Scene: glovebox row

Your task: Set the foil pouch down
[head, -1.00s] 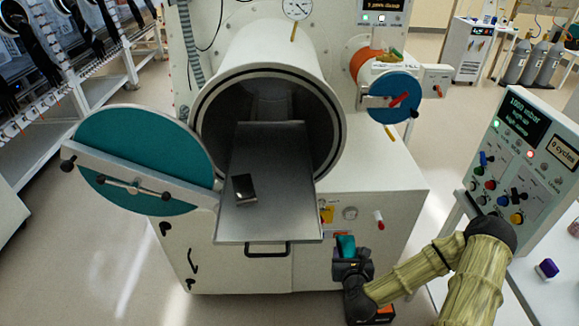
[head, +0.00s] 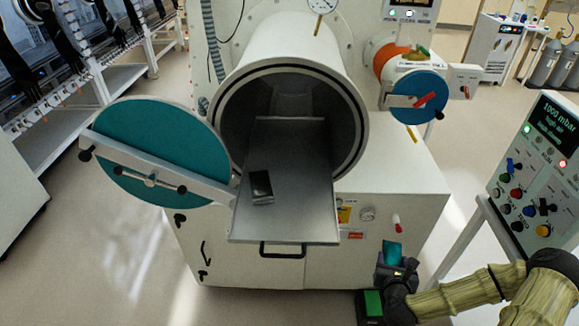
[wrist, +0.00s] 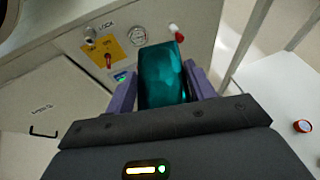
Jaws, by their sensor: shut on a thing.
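The foil pouch (wrist: 163,80) is a shiny teal packet, held between the purple fingers of my gripper (wrist: 163,88) in the wrist view. In the head view the pouch (head: 392,251) stands up from my gripper (head: 396,262), at the lower right. My gripper is shut on it, in the air in front of the white cabinet and to the right of the tray. The metal tray (head: 285,215) sticks out of the open round chamber. A small dark shiny block (head: 261,186) lies on the left part of the tray.
The round teal door (head: 150,140) hangs open to the left of the chamber. A smaller port with a blue lid (head: 419,97) is to the right. A control panel (head: 540,165) stands at the far right. The tray's right side is bare.

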